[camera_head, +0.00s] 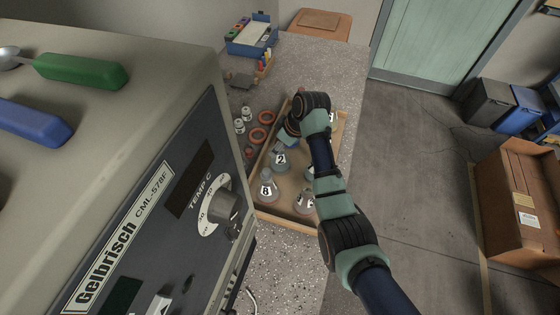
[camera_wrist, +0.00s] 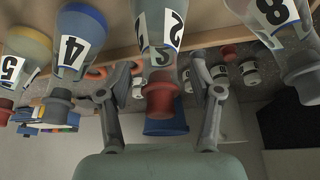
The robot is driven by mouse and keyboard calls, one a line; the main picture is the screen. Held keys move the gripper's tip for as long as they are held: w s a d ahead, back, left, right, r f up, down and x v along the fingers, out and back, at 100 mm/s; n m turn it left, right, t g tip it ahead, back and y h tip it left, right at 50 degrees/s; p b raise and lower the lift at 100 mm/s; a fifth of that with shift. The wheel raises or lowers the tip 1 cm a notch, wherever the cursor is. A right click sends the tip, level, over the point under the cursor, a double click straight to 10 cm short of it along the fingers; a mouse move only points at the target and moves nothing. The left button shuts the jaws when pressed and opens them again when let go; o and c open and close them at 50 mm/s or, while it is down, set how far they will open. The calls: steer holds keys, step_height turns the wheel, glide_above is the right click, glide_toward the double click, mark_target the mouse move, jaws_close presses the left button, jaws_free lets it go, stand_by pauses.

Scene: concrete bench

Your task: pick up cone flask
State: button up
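Several conical flasks with numbered labels stand in a shallow wooden tray (camera_head: 272,217). In the head view, flask 2 (camera_head: 280,161) stands below my gripper (camera_head: 283,143), and flask 8 (camera_head: 267,187) is nearer. In the wrist view, which looks upside down, flask 2 (camera_wrist: 160,40) with a red stopper (camera_wrist: 160,97) is between the spread fingers of my gripper (camera_wrist: 160,85). Gaps show on both sides of its neck. Flask 4 (camera_wrist: 74,45) and flask 5 (camera_wrist: 25,55) are to the left; flask 8 (camera_wrist: 285,35) is to the right. My arm hides part of the tray.
A large Gelbrisch heating unit (camera_head: 150,205) fills the left side. Orange rings (camera_head: 258,135) and small white bottles (camera_head: 246,113) lie left of the tray. A blue rack (camera_head: 250,38) stands at the back. Another flask (camera_head: 303,203) stands near the tray's front right.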

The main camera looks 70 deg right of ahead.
jaws_close()
stand_by(0.3)
